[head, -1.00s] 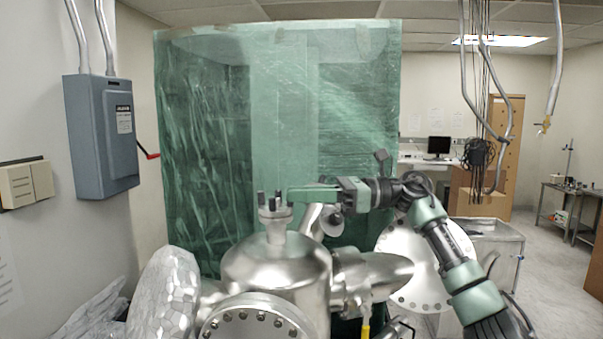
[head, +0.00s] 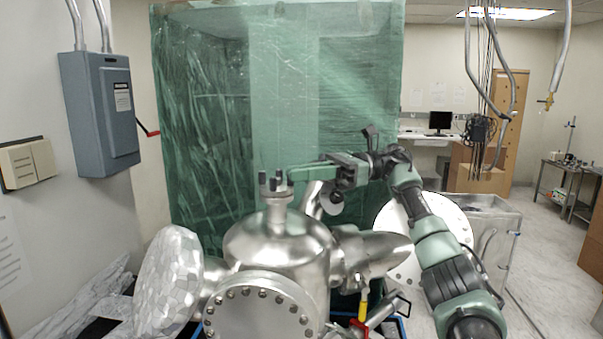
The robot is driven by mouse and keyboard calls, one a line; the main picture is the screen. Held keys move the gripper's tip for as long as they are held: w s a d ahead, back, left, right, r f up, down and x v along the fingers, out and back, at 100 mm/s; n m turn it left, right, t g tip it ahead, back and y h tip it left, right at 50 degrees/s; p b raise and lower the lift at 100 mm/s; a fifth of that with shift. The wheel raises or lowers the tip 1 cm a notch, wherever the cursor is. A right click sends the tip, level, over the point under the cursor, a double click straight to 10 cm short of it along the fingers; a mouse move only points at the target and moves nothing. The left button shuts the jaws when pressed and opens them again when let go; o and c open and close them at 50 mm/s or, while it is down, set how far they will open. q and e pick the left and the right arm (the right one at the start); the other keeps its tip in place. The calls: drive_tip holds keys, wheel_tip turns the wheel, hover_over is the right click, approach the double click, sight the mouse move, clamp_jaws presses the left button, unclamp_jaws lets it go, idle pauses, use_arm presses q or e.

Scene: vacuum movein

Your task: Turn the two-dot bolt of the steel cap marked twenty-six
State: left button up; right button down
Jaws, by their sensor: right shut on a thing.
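The steel vacuum vessel (head: 275,240) stands in the middle of the head view. On its top neck sits a small steel cap (head: 275,191) with several dark upright bolts. The number on the cap and the dots on its bolts are too small to read. My right gripper (head: 290,175) reaches in from the right, its green fingers level at the cap's right side. It is shut on a bolt (head: 279,174) at the cap's right edge; the fingers partly hide the grip. My left gripper is not in view.
A large bolted flange (head: 262,308) faces me at the front. A foil-wrapped part (head: 168,280) lies left, and a round flange plate (head: 400,268) stands right. A green plastic-wrapped block (head: 215,130) stands behind. A grey electrical box (head: 100,115) hangs on the left wall.

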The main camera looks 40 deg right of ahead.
drive_tip(key=shift+f, duration=0.2)
drive_tip(key=c, duration=1.4)
unclamp_jaws()
drive_tip(key=shift+c, duration=0.2)
drive_tip(key=shift+d+r, duration=0.1)
drive_tip(key=shift+s+d, duration=0.1)
drive_tip(key=shift+d, duration=0.15)
drive_tip(key=v, duration=0.7)
